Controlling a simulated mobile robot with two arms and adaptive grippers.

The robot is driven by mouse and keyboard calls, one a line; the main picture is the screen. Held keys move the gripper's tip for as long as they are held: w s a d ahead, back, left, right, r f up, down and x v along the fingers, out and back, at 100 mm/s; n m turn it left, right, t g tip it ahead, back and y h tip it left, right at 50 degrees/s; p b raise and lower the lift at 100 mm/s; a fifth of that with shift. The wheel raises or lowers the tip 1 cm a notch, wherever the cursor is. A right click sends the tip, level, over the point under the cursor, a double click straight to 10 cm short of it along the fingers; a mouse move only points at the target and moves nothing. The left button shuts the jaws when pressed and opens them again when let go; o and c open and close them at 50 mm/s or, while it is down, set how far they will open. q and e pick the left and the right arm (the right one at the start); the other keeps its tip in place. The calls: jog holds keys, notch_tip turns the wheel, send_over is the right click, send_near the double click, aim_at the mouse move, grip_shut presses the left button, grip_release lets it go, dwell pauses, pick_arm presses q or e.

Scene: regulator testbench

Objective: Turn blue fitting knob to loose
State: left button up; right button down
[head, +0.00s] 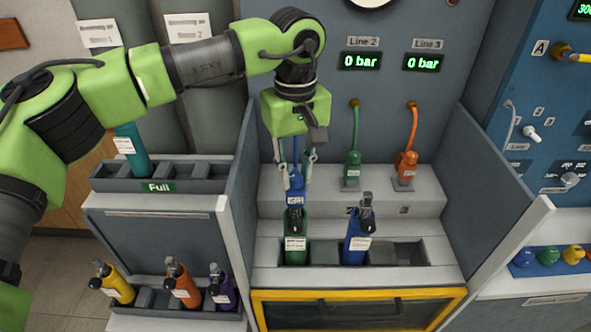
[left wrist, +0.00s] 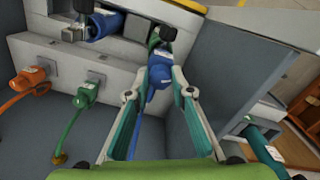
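The blue fitting (head: 296,188) hangs at the end of a blue hose, right behind the green bottle (head: 295,248) in the bench's left slot. I cannot tell whether it is joined to that bottle's black valve. It also shows in the left wrist view (left wrist: 157,88), between my fingers. My left gripper (head: 296,160) is above the bench, pointing down, its two fingers spread on either side of the blue fitting. In the left wrist view (left wrist: 160,95) gaps show between fingers and fitting, so it looks open. My right gripper is in neither view.
A blue bottle (head: 355,243) stands to the right in the same trough. A green fitting (head: 352,168) and an orange fitting (head: 405,165) sit on the ledge. Grey side panels (head: 238,190) flank the bench. Line 2 (head: 361,61) and Line 3 displays read 0 bar.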

pick_arm(q)
grip_shut()
jog(key=shift+f+n+b, duration=0.1)
jog(key=shift+n+b, duration=0.45)
jog(key=shift+n, duration=0.45)
jog(key=n+b, duration=0.1)
jog(key=n, duration=0.2)
jog(key=shift+n, duration=0.3)
jog(key=n+b, duration=0.1)
jog(key=n, duration=0.3)
jog(key=shift+b, duration=0.35)
jog(key=shift+n+b, duration=0.45)
jog(key=shift+n, duration=1.55)
